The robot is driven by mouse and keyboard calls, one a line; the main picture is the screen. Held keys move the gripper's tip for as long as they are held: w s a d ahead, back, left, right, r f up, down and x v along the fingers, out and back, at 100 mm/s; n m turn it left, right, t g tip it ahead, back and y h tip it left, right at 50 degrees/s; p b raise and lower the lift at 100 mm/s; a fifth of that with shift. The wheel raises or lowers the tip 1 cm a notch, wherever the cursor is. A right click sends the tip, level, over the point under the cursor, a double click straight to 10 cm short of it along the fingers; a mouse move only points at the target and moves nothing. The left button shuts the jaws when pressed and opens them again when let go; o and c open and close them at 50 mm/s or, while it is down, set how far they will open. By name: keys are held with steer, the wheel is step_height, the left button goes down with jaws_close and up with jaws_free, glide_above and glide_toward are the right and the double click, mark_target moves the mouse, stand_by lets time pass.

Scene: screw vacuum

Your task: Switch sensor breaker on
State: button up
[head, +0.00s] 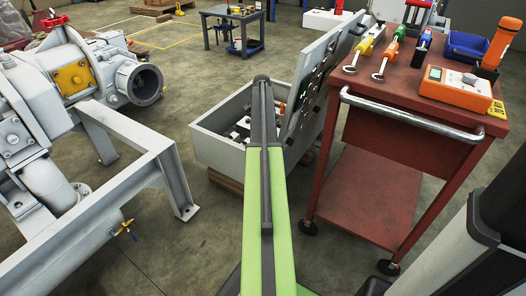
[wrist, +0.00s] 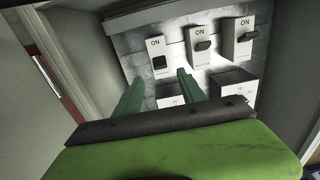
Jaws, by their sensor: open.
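In the wrist view, three breakers marked ON stand in a row inside a grey box: a left breaker (wrist: 158,58), a middle breaker (wrist: 202,44) and a right breaker (wrist: 243,38). Their small labels are too blurred to read, so I cannot tell which is the sensor breaker. The left one shows a dark recessed switch; the other two have dark levers sticking out. My gripper (wrist: 160,74) is open, with its green fingers spread just below the left breaker, one to each side. Contact cannot be told. In the head view my arm hides the gripper.
The open grey electrical box (head: 212,145) sits low, its raised lid (head: 327,58) close right of my arm. A red tool cart (head: 385,140) stands further right. A grey pump frame (head: 160,170) stands left. Box walls (wrist: 85,50) flank the gripper.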

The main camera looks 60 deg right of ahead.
step_height(320, 180, down, 7)
steer(key=b, duration=0.5)
steer(key=shift+f+b, duration=0.2)
steer(key=shift+b, duration=0.2)
steer(key=shift+r, duration=0.1)
